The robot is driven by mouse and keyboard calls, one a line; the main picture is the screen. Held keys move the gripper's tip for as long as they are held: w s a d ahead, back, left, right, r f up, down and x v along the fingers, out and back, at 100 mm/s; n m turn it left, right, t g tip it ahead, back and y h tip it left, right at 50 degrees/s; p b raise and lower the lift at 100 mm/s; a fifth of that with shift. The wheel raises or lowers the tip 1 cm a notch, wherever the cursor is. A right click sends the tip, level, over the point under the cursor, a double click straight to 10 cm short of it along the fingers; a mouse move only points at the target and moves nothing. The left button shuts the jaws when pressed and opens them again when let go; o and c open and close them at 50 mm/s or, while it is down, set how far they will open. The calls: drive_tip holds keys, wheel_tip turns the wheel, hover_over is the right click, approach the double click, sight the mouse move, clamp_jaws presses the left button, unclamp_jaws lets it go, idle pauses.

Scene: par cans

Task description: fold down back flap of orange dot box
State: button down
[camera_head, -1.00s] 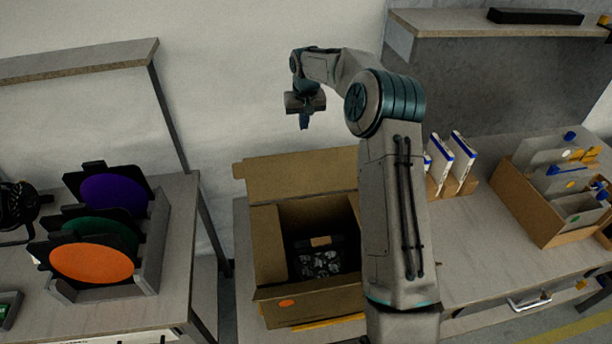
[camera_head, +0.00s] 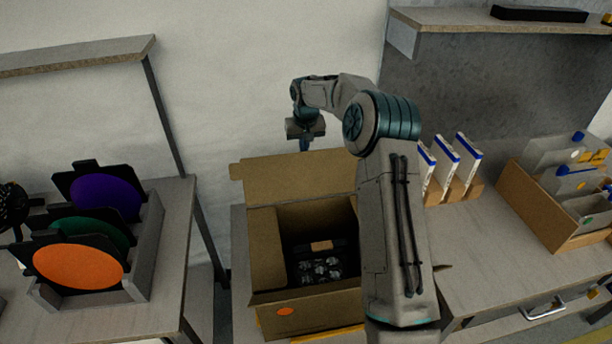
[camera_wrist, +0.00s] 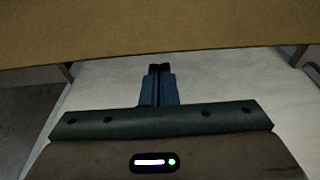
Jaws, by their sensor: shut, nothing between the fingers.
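The orange dot box (camera_head: 262,319) is an open brown carton on the table, with its orange dot (camera_head: 285,311) on the front face. Its back flap (camera_head: 295,177) stands up at the far side, leaning back. My gripper (camera_head: 304,147) is shut and empty, pointing down at the flap's top edge; its fingertips look partly hidden behind the flap. In the wrist view, the flap (camera_wrist: 150,30) fills the top as a brown band, and the shut fingers (camera_wrist: 159,68) sit just below its edge. I cannot tell whether they touch.
Dark contents with a brown label (camera_head: 321,246) lie inside the box. My arm hides the box's right side. A rack of coloured discs (camera_head: 80,265) stands on the left table. White-and-blue packets (camera_head: 445,165) and a cardboard file box (camera_head: 540,205) are at right. The wall is behind.

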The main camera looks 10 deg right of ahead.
sight(309, 170)
drive_tip(key=shift+s+f+b, duration=0.1)
drive_tip(key=shift+s+b, duration=2.8)
drive_tip(key=shift+s, duration=1.15)
drive_tip(key=s+b, duration=0.5)
drive_tip(key=s, duration=0.9)
wheel_tip(309, 170, down, 7)
drive_tip(key=b, duration=0.5)
drive_tip(key=shift+r, duration=0.2)
